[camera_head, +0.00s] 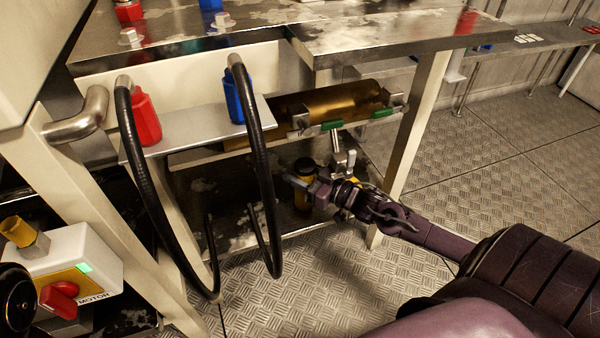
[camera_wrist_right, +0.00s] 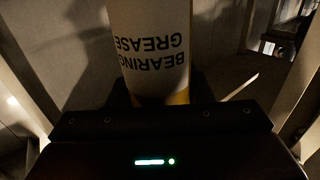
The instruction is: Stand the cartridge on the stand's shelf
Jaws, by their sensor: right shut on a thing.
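The cartridge (camera_head: 303,190) is a small yellow cylinder with a dark top in the head view. In the right wrist view its pale side (camera_wrist_right: 152,45) reads "BEARING GREASE" upside down, with a yellow band near the fingers. My right gripper (camera_head: 309,188) is shut on it from the near right side. The cartridge looks about upright over the front part of the stand's dark lower shelf (camera_head: 240,225). I cannot tell whether its base touches the shelf. My left gripper is not in view.
Two black hoses (camera_head: 268,185) hang in front of the stand, left of my gripper. A brass cylinder (camera_head: 330,105) lies above the shelf. A cream leg (camera_head: 412,125) stands to the right. A motor switch box (camera_head: 70,265) is at the lower left.

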